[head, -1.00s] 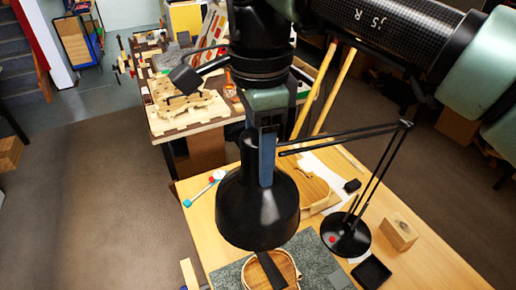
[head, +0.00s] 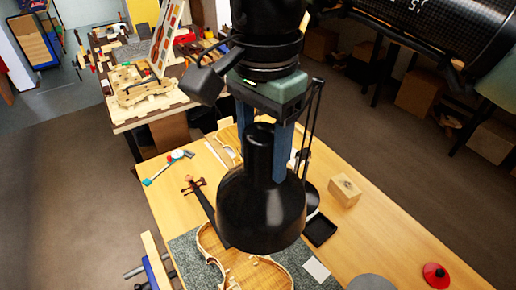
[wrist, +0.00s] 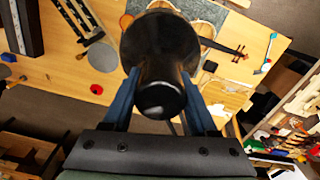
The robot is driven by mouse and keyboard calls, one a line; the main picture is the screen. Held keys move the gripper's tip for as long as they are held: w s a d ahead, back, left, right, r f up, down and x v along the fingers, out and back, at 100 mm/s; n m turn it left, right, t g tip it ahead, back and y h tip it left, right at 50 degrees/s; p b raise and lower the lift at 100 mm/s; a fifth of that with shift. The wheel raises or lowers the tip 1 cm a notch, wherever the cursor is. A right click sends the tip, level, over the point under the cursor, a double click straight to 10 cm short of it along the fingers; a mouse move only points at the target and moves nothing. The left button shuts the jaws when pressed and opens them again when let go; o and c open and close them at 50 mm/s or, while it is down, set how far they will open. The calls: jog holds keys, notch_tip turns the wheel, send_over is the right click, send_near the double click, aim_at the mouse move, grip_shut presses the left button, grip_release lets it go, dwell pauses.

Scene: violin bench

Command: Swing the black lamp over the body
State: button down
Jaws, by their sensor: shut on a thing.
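The black lamp's shade (head: 262,205) hangs in the middle of the head view, with its narrow neck upward. My gripper (head: 268,150) has its two blue fingers on either side of that neck and is shut on it. In the wrist view the lamp head (wrist: 160,55) sits between the fingers of my gripper (wrist: 165,90). The violin body (head: 240,268) lies on a grey mat (head: 185,250), below and partly hidden by the shade. The lamp's thin arm (head: 310,130) rises behind my gripper, and its round base (head: 310,200) is partly hidden.
A wooden block (head: 345,190) and a black tray (head: 320,230) stand right of the lamp. A red round thing (head: 435,275) is at the near right. A hammer-like tool (head: 168,165) lies at the left table edge. A second cluttered bench (head: 125,120) stands behind.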

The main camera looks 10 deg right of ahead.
jog(key=shift+d, duration=0.1)
jog(key=shift+c, duration=1)
grip_release()
jog(key=shift+r, duration=0.1)
notch_tip(320, 180, up, 13)
jog(key=p, duration=1)
